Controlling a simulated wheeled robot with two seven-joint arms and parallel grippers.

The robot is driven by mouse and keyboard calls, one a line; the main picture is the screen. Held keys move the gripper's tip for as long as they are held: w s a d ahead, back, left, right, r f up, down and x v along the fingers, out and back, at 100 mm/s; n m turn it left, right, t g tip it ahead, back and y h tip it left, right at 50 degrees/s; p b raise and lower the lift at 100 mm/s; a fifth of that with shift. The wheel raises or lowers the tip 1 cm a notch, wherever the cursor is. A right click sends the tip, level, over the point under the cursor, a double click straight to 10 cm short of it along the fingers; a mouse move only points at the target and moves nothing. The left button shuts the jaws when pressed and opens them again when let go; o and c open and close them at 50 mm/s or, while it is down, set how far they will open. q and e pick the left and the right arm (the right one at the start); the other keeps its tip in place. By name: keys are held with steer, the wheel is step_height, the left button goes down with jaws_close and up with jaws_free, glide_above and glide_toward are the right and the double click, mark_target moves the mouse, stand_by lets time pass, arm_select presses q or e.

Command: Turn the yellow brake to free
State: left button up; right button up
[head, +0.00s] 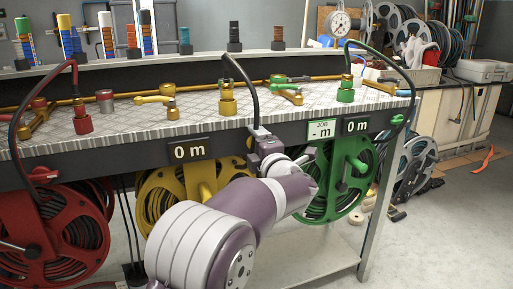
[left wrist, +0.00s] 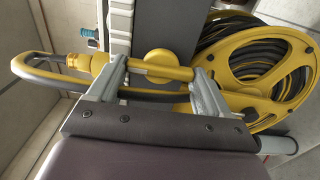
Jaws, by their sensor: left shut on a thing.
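The yellow brake (left wrist: 158,64) is a short yellow bar with a round knob at its middle, beside the yellow reel in the left wrist view. My left gripper (left wrist: 155,82) is shut on it, with one grey finger at each end of the bar. In the head view my left gripper (head: 268,148) is at the bench's front edge, and only a small yellow part of the brake (head: 250,144) shows beside it. The yellow reel (head: 167,201) hangs under the bench, partly behind my arm; it also shows in the left wrist view (left wrist: 240,70). My right gripper is not in view.
A black hose (head: 250,91) loops down from the bench top close to my left gripper. The red reel (head: 62,236) and green reel (head: 341,192) hang at either side. Yellow valves and pipes cover the bench top (head: 130,125). Dark "0 m" displays (head: 189,151) line the front.

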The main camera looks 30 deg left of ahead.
arm_select(q)
steer(key=shift+f, duration=0.15)
steer(key=o, duration=1)
steer(key=p+v, duration=0.3)
steer(key=v, duration=0.9)
steer(key=shift+s+d+p, duration=0.25)
steer(key=shift+s+p, duration=0.05)
